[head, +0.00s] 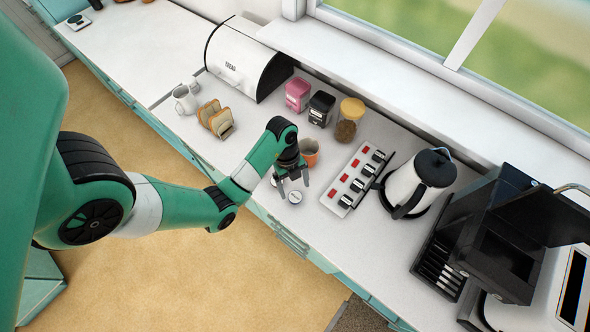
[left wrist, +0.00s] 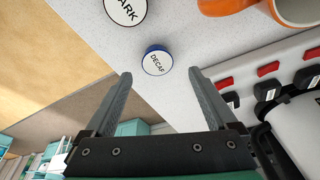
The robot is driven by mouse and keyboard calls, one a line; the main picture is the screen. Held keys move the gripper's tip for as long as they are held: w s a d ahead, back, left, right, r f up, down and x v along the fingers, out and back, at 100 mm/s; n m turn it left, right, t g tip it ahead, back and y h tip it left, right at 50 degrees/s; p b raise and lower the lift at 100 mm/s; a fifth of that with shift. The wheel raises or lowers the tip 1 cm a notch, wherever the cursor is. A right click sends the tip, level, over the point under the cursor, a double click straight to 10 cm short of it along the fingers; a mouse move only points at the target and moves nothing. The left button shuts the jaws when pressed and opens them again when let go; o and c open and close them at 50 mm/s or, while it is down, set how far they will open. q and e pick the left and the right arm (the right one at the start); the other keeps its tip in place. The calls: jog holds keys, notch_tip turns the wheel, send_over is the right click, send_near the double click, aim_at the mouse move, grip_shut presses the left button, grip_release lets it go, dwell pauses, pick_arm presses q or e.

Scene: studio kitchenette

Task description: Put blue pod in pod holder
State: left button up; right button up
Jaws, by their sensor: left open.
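The blue pod (left wrist: 157,61) has a white lid marked DECAF and a blue rim. It lies on the white counter, and in the head view this small round pod (head: 294,197) sits near the counter's front edge. My left gripper (head: 292,184) is open and empty, pointing down close to the pod. In the left wrist view the pod shows just beyond and between the open fingertips (left wrist: 159,73). My right gripper is out of view.
A second pod (left wrist: 124,9), partly cut off, lies beside the blue one. An orange mug (head: 310,158) stands behind the gripper. A white kettle (head: 425,180) and a black coffee machine (head: 500,255) stand right of the holder. A toast rack (head: 216,120) stands left.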

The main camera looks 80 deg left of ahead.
aim_at(295, 196)
pick_arm(q)
jog(key=b+x, duration=0.5)
jog(key=shift+s+a+f, duration=0.15)
jog(key=shift+s, duration=0.1)
grip_shut()
dwell(0.4)
